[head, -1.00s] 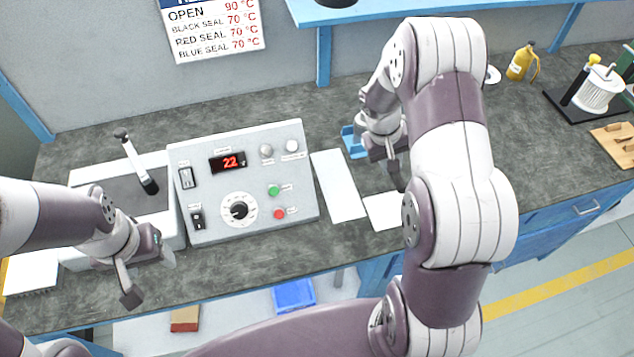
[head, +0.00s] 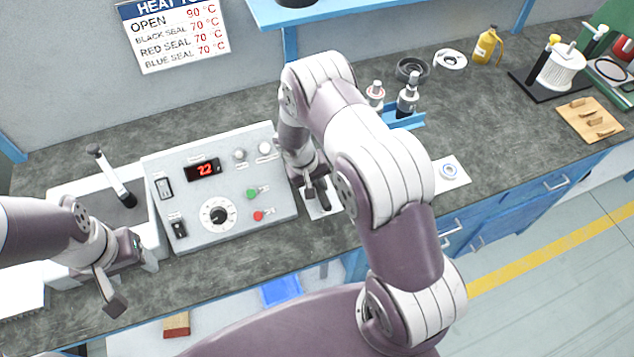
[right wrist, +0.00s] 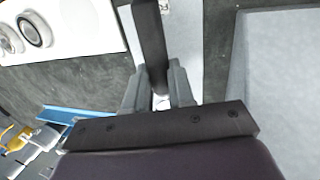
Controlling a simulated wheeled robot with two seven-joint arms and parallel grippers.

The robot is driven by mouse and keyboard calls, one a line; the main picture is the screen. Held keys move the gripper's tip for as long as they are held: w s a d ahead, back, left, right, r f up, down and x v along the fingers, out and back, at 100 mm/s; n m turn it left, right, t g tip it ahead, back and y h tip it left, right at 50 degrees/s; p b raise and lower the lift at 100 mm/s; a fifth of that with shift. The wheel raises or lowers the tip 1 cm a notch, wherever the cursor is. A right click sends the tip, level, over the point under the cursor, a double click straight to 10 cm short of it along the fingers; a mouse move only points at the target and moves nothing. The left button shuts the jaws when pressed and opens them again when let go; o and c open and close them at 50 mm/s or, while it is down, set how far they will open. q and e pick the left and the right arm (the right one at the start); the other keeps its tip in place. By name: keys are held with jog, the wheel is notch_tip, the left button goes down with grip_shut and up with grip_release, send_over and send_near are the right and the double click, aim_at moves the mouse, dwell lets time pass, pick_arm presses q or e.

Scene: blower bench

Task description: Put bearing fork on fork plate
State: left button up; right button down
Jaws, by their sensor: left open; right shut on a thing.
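The bearing fork (right wrist: 150,45) is a dark flat bar. My right gripper (right wrist: 158,92) is shut on it, and the bar stretches forward from between the fingers in the right wrist view. In the head view my right gripper (head: 315,190) is just right of the control box, over a narrow white plate, likely the fork plate (head: 313,211). This plate also shows beside the bar in the right wrist view (right wrist: 187,40). I cannot tell whether the fork touches it. My left gripper (head: 125,278) is open and empty at the front of the grey basin.
The control box (head: 218,190) reading 22 stands close left of my right gripper. A white plate with rings (head: 452,184) lies to the right. Behind it are a blue stand (head: 405,124) with spindle-like parts and a dark ring (head: 411,70). The right-hand bench middle is clear.

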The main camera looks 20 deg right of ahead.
jog(key=shift+f, duration=0.2)
jog(key=c, duration=1)
grip_release()
jog(key=shift+d, duration=0.1)
jog(key=shift+o, duration=0.2)
jog(key=shift+r, duration=0.2)
jog(key=s+b+v, duration=0.1)
jog(key=b+v, duration=0.1)
jog(key=v, duration=1.1)
jog(key=s+r+t+y, duration=0.1)
jog(key=s+r, duration=0.3)
jog(key=s, duration=0.3)
jog(key=s+a+r+n+t+y, duration=0.1)
jog(key=s+r, duration=0.3)
jog(key=s, duration=0.4)
jog(key=shift+y, duration=0.5)
